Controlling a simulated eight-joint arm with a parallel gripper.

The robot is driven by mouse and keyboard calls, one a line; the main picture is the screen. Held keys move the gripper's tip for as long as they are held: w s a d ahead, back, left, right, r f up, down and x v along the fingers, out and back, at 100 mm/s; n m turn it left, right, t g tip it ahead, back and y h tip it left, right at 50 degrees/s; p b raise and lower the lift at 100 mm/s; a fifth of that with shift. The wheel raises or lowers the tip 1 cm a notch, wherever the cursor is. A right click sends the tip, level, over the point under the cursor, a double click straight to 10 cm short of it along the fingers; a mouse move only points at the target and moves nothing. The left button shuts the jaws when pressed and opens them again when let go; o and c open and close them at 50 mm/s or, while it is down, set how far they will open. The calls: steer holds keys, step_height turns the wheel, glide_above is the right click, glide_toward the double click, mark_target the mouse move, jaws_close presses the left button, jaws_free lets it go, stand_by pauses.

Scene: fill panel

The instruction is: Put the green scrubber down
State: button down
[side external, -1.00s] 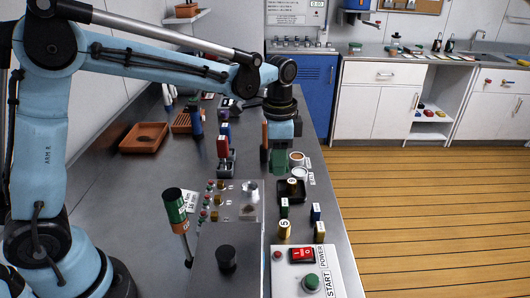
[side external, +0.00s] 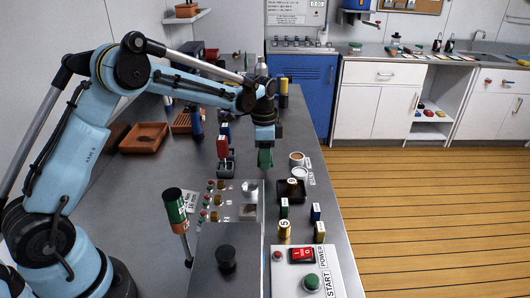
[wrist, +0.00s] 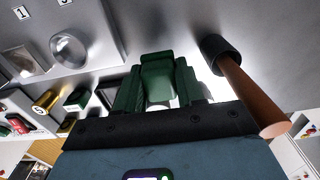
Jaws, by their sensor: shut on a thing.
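My gripper (side external: 265,146) points down over the grey bench, behind the control panel box. It is shut on the green scrubber (side external: 265,160), which hangs below it. In the wrist view the scrubber (wrist: 157,72) is a dark green block between the green-looking fingers of my gripper (wrist: 157,98). I cannot tell whether its lower end touches the bench.
A red block on a grey stand (side external: 223,148) is close on the left. Round cups (side external: 297,158) and a black tray (side external: 291,190) are on the right. A brown rod with a dark end (wrist: 247,88) shows beside my gripper. A terracotta tray (side external: 144,138) lies further left.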

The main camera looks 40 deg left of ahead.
steer(key=shift+f, duration=1.65)
steer(key=shift+f, duration=0.3)
steer(key=c, duration=0.7)
jaws_free()
step_height(320, 180, up, 12)
steer(key=shift+f, duration=0.15)
steer(key=shift+s+r, duration=0.15)
steer(key=shift+r, duration=0.4)
steer(key=s+d+r+n+t, duration=0.2)
steer(key=s+r, duration=0.1)
steer(key=s, duration=0.2)
steer(key=s+d+r+n+t, duration=0.2)
steer(key=s+r+n, duration=0.1)
steer(key=s, duration=0.3)
steer(key=s+d+f+n+t, duration=0.1)
steer(key=s+f+n+t, duration=0.2)
steer(key=s, duration=0.6)
steer(key=shift+s+d+f+n, duration=0.25)
steer(key=shift+f+n, duration=0.25)
steer(key=shift+f, duration=0.25)
